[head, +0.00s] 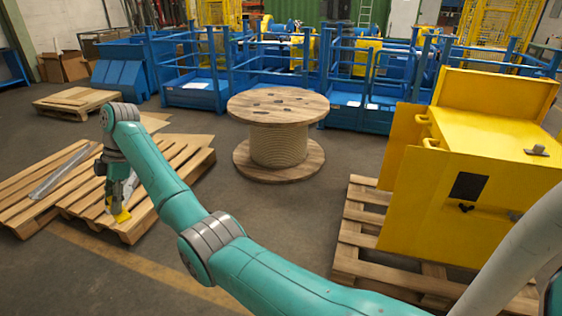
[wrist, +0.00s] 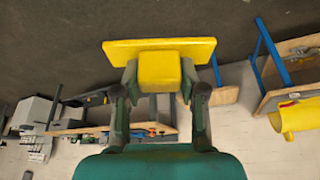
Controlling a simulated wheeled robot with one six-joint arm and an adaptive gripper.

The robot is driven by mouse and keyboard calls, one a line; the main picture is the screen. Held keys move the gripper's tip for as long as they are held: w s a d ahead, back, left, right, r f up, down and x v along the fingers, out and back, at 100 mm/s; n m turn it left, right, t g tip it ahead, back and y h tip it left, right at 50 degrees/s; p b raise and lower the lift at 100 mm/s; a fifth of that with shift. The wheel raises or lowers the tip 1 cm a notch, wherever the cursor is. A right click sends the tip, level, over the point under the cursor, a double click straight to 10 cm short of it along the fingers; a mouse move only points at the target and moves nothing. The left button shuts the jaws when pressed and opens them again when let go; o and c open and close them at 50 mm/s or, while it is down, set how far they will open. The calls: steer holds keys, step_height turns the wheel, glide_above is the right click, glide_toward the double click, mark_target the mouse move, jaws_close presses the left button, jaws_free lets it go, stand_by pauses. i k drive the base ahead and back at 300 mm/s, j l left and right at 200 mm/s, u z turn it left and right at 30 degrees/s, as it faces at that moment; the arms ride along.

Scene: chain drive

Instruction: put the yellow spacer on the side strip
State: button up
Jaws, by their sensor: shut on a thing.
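The yellow spacer (wrist: 159,50) is a flat plate with a square block on its near side. My gripper (wrist: 160,90) is shut on this block in the wrist view, one finger on each side. In the head view my gripper (head: 119,203) points down at the left, over the wooden pallet, with the yellow spacer (head: 121,216) at its tips. I cannot tell whether the spacer touches the pallet. I cannot make out a side strip with certainty in either view.
A wooden cable drum (head: 278,145) stands at centre, a yellow cabinet (head: 480,180) on a pallet at right. Blue cages (head: 195,95) line the back. Bare floor lies between drum and pallets.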

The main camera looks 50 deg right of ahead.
mark_target(488, 216)
steer(key=z, duration=1.45)
